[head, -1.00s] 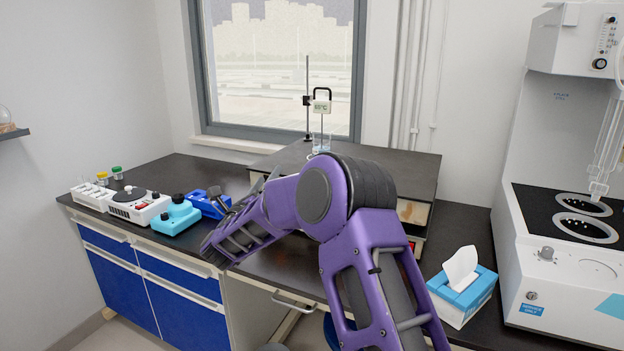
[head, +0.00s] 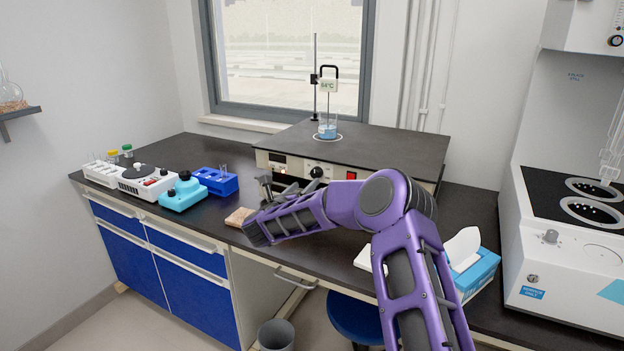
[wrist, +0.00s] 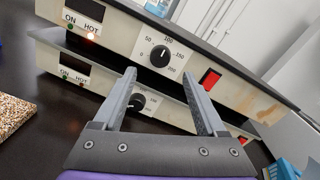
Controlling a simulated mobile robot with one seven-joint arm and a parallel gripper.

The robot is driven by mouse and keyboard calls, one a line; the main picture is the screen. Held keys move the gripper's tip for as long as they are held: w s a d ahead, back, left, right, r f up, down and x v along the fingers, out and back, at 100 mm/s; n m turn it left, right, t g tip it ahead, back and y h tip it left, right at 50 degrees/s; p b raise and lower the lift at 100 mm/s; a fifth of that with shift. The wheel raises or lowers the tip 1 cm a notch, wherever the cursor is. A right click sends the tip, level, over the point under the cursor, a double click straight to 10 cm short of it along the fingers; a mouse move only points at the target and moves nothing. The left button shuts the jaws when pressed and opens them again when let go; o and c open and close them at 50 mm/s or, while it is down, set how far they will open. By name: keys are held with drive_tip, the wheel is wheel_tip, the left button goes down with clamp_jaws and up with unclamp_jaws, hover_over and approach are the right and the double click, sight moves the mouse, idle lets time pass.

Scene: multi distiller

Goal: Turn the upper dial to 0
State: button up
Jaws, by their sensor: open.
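The upper dial (wrist: 160,55) is a black round knob on a pale front panel, with a printed scale from 0 to 200. Its white mark appears to point up, near 100. It also shows in the head view (head: 316,172). A lower dial (wrist: 138,102) is on a similar panel below, partly behind the left finger. My gripper (wrist: 160,76) is open and empty, its fingers spread and pointing at the panels just below the upper dial, apart from it. In the head view my gripper (head: 265,187) is in front of the unit's left part.
A red switch (wrist: 209,78) is right of the upper dial. A beaker (head: 327,128) and stand are on the unit's top plate (head: 375,145). A blue rack (head: 216,181) and turquoise device (head: 183,192) stand left. A tissue box (head: 478,270) is at right.

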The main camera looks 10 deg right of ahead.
sight(315, 175)
drive_tip(key=x, duration=0.6)
drive_tip(key=shift+w+d, duration=0.1)
drive_tip(key=shift+w, duration=0.1)
clamp_jaws()
